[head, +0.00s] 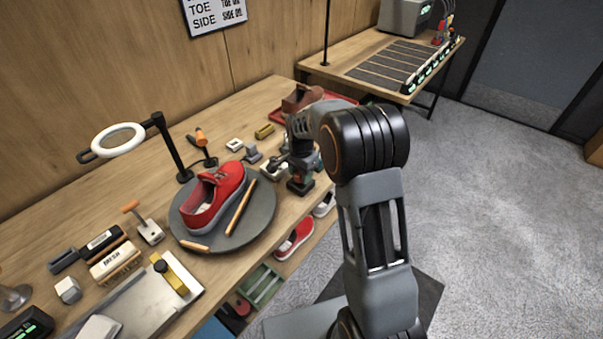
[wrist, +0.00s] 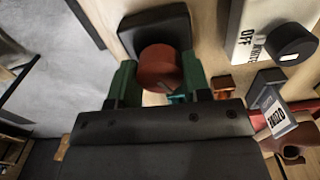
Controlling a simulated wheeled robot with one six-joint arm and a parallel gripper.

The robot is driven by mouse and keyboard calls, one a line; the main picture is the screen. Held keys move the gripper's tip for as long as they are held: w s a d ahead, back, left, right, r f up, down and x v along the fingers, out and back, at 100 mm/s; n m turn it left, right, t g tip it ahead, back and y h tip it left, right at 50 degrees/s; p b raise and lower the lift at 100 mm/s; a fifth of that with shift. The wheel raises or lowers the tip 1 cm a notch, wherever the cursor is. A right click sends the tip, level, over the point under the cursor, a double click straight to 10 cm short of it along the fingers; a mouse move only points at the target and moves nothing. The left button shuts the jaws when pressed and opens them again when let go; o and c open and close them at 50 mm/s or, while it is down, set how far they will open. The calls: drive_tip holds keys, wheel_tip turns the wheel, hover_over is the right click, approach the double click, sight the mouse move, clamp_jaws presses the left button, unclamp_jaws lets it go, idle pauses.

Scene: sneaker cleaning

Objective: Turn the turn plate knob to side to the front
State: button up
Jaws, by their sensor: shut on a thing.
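The turn plate knob (wrist: 160,62) is a round reddish-brown knob on a dark square base in the wrist view. A short pale mark shows on its face, toward the lower right. My gripper (wrist: 158,78) has its green fingers on either side of the knob, shut on it. In the head view my gripper (head: 300,185) is at the front edge of the workbench, right of the turn plate, and hides the knob. The round grey turn plate (head: 262,222) carries a red sneaker (head: 214,195) and two orange sticks.
A white box (wrist: 250,40) with a black knob and "OFF" lettering is right of the held knob; a small "OZONE" labelled block (wrist: 280,118) is below it. The floor at right is clear.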

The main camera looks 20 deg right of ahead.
drive_tip(key=shift+m, duration=2.2)
drive_tip(key=shift+r, duration=0.1)
drive_tip(key=o, duration=0.7)
drive_tip(key=shift+a, duration=0.1)
drive_tip(key=shift+o, duration=1.2)
wheel_tip(320, 180, up, 14)
drive_tip(key=shift+f, duration=0.2)
